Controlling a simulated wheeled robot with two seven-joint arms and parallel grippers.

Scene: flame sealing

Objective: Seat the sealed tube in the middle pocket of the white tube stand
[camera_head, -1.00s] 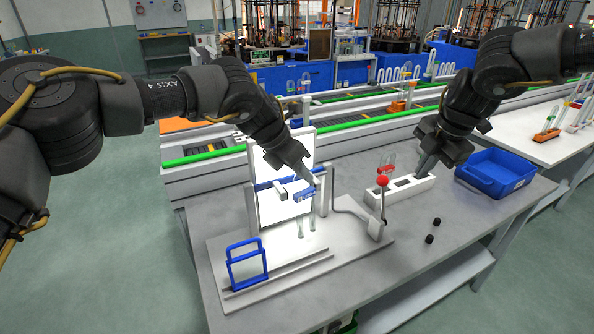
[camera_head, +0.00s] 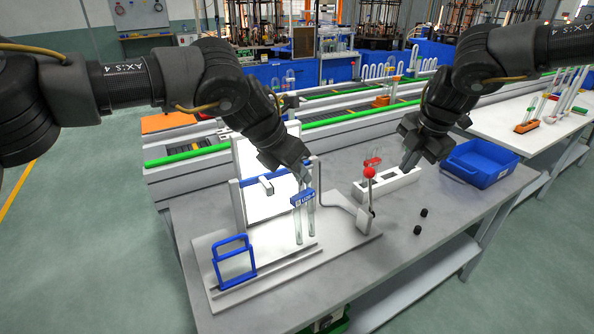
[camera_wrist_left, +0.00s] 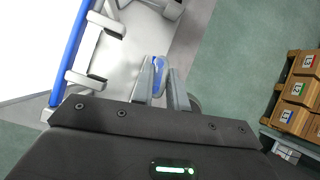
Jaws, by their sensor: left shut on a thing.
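The sealed tube (camera_head: 298,225) is glass with two upright legs and a blue label (camera_head: 302,198). My left gripper (camera_head: 305,180) is shut on its upper part and holds it upright in front of the white panel. In the left wrist view, the fingers (camera_wrist_left: 164,88) close around the tube's clear, blue-tinted top (camera_wrist_left: 160,70).
The fixture has a base plate (camera_head: 225,300), white panel (camera_head: 255,160), blue frame (camera_head: 235,262) and a red-knobbed lever (camera_head: 369,172) between the tube and stand. A blue bin (camera_head: 480,165) stands right of the stand.

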